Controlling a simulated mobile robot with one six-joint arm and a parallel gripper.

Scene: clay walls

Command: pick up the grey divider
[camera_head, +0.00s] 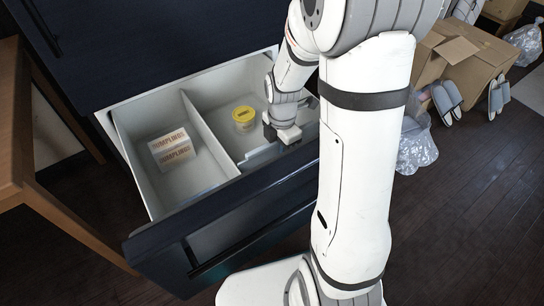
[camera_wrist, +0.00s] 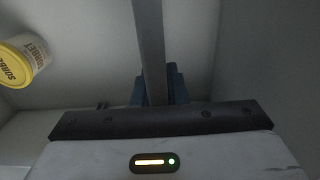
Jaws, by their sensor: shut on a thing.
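The grey divider (camera_wrist: 150,45) shows in the wrist view as a narrow grey bar, seen along its edge. It runs from the top of the picture down between the dark fingers of my gripper (camera_wrist: 152,88). The fingers are shut on it, one on each side. In the head view my gripper (camera_head: 283,133) is down inside the right part of the open drawer (camera_head: 135,165), to the right of a yellow-lidded tub. My arm and gripper hide most of the held divider there. I cannot tell whether it is clear of the drawer floor.
A sorbet tub (camera_head: 244,118) stands left of my gripper, also in the wrist view (camera_wrist: 24,60). A fixed-looking partition (camera_head: 210,132) separates it from dumpling boxes (camera_head: 172,149) on the left. A wooden table (camera_head: 15,130) stands left; cardboard boxes (camera_head: 470,65) and slippers (camera_head: 447,100) lie right.

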